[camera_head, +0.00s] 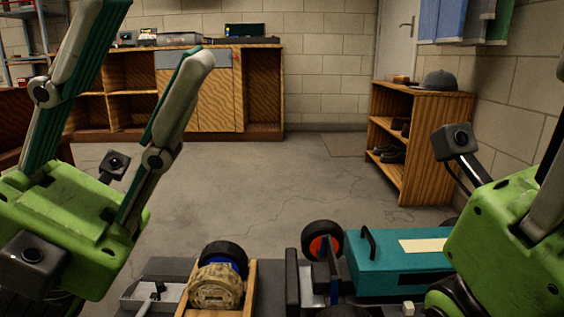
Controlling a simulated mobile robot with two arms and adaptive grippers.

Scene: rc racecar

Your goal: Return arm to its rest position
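My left gripper (155,32) is raised at the left, its green body low and its two grey fingers pointing up, spread wide with nothing between them. My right gripper (505,245) is at the right edge. Its green body and part of a grey finger show, and its fingertips are out of frame. A teal racecar (395,272) with an orange-rimmed black wheel (323,242) sits at the bottom centre-right, partly hidden by my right gripper. Left of it, a wooden holder (250,285) holds a tan round part (215,287) and a black wheel (223,251).
A grey tray (130,295) with a small dark item lies beside the holder. Beyond the work surface is open concrete floor (265,185). A wooden cabinet (205,90) stands at the back left, a shelf with shoes and a cap (440,81) at the right.

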